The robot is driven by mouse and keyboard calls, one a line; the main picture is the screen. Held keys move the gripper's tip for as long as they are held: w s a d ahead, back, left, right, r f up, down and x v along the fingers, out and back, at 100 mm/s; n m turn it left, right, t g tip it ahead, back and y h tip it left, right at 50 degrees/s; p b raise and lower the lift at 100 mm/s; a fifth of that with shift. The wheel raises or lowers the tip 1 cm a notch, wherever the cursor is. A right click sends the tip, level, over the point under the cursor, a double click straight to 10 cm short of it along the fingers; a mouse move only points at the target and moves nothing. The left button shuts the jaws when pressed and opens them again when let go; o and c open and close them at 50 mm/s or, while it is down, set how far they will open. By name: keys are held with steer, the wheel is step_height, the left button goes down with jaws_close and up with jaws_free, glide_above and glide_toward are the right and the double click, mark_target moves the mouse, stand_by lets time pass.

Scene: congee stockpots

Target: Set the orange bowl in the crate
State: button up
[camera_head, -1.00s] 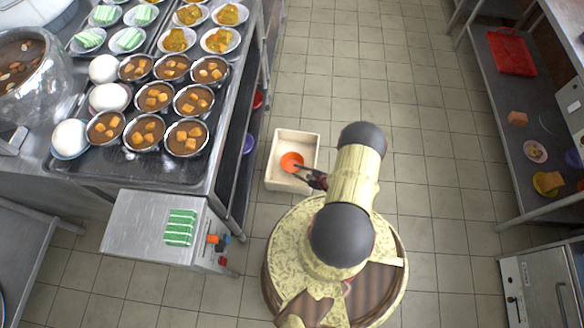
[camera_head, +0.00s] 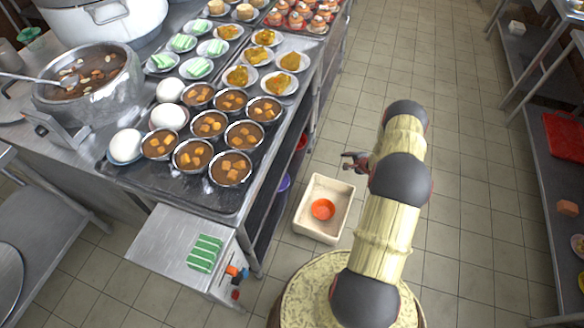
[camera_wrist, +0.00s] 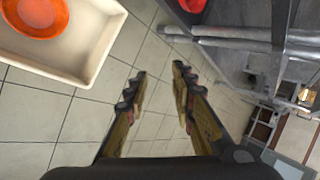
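The orange bowl (camera_head: 322,209) sits inside the cream crate (camera_head: 344,222) on the floor, apart from my gripper. In the wrist view the orange bowl (camera_wrist: 36,14) and the crate (camera_wrist: 88,72) show at the upper left, both cut by the frame edge. My gripper (camera_head: 350,160) is beyond the crate's far edge in the head view. In the wrist view my gripper (camera_wrist: 158,72) has its two fingers spread with only floor tiles between them, so it is open and empty.
A steel counter (camera_head: 185,190) with several bowls and plates of food stands left of the crate. A purple bowl (camera_head: 284,183) and a red one (camera_head: 301,142) are on its lower shelf. A rack with a red tray (camera_head: 566,136) is at the right.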

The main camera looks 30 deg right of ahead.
steer(key=w+a+r+n+g+h, duration=0.1)
steer(key=w+a+r+n, duration=0.2)
steer(key=r, duration=1)
steer(key=w+r+n+h, duration=0.15)
steer(key=w+r, duration=0.45)
steer(key=r, duration=0.7)
steer(key=s+a+r+n, duration=0.1)
steer(key=a+r+n, duration=0.2)
steer(key=a+r, duration=0.6)
steer(key=s+a+r+n, duration=0.2)
steer(key=a+r, duration=0.3)
steer(key=r, duration=0.8)
steer(key=s+a+r+n+g+y, duration=0.1)
steer(key=s+a+r+n, duration=0.1)
steer(key=s+a+r, duration=0.5)
steer(key=s+a+r+n, duration=0.3)
steer(key=s+a+r, duration=0.25)
steer(key=a, duration=0.35)
steer(key=s+a+n+y, duration=0.1)
steer(key=s+a+n, duration=0.2)
steer(key=s+a, duration=0.4)
steer(key=s+a+r+n+y, duration=0.1)
steer(key=s+a, duration=0.5)
steer(key=s, duration=0.7)
steer(key=shift+a+n+g+y, duration=0.4)
steer(key=shift+n+y, duration=0.25)
steer(key=shift+n, duration=0.4)
steer(key=shift+r, duration=0.1)
